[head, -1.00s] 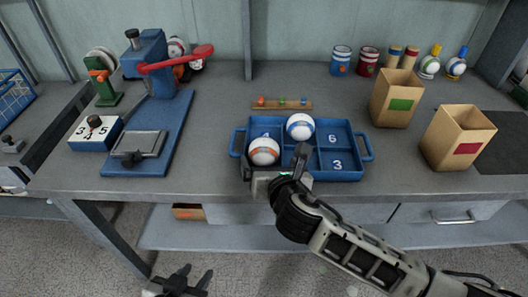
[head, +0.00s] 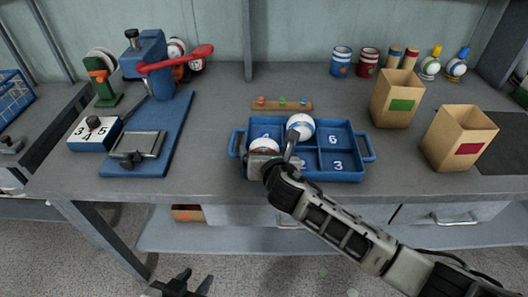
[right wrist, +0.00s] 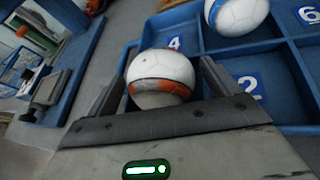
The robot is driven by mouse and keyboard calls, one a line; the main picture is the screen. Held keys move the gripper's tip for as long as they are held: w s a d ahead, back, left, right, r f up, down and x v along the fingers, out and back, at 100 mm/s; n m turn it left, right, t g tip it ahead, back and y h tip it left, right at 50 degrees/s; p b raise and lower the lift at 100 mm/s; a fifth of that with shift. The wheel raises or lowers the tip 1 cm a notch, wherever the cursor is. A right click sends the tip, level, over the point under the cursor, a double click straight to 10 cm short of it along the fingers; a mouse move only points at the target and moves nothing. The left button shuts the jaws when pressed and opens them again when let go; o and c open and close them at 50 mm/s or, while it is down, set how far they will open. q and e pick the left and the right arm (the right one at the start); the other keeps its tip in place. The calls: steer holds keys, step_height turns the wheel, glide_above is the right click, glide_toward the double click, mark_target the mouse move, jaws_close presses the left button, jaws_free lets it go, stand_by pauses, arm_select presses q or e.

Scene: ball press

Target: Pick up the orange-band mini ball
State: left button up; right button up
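The orange-band mini ball (head: 263,146) sits in the front-left part of the blue divided tray (head: 345,176); my right gripper hides its lower part in the head view. In the right wrist view, the ball (right wrist: 160,72) is white with an orange band and lies between the two fingers of my right gripper (right wrist: 165,85). The fingers are spread on either side, and a narrow gap shows by the right finger. A blue-band ball (head: 300,126) is in the compartment behind and to the right. My left gripper (head: 188,281) is open and empty, low at the bottom edge.
Compartments marked 6 and 3 are empty. A blue press (head: 150,60) with a red lever stands at the left. Two cardboard boxes stand at the right, one with a green label (head: 398,98), one with a red label (head: 460,138). A wooden strip (head: 282,105) lies behind the tray.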

steer(key=c, duration=0.7)
steer(key=shift+r, duration=0.1)
